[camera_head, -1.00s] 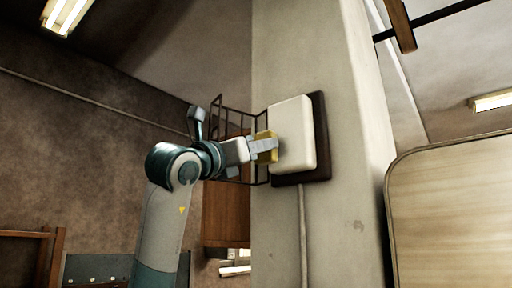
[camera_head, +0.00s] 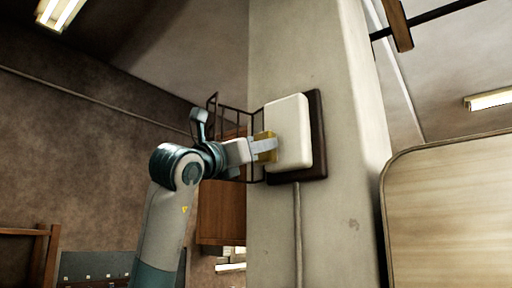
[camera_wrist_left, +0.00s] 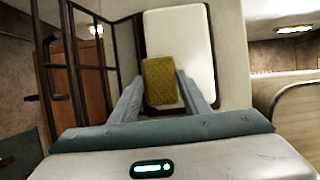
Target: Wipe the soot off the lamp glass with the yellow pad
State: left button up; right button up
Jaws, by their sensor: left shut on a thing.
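The lamp glass (camera_head: 290,128) is a cream, rounded block on a dark backing plate (camera_head: 318,135) fixed to a pale pillar. It also shows in the left wrist view (camera_wrist_left: 195,45), where its visible face looks clean; I cannot make out soot. My left gripper (camera_head: 266,147) is shut on the yellow pad (camera_head: 262,155). In the left wrist view the pad (camera_wrist_left: 161,82) sits between the two fingers and overlaps the lower left of the glass. The pad is at the glass's left side; I cannot tell if it touches. My right gripper is not in view.
A dark wire cage door (camera_head: 232,125) stands open to the left of the lamp, close to my left wrist, and shows in the left wrist view (camera_wrist_left: 85,60). A conduit (camera_head: 298,230) runs down the pillar below the lamp. A pale wooden panel (camera_head: 450,215) stands at the right.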

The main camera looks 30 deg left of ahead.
pick_arm(q)
jog(key=shift+d, duration=0.1)
jog(key=shift+s+d+b, duration=0.15)
jog(key=shift+d+b, duration=0.1)
jog(key=shift+d, duration=0.75)
jog(key=shift+s+d+b, duration=0.1)
jog(key=shift+d+b, duration=0.1)
jog(key=shift+d, duration=0.75)
jog(key=shift+w, duration=0.1)
jog(key=shift+a, duration=0.25)
jog(key=shift+w+a, duration=0.1)
jog(key=shift+a, duration=1.8)
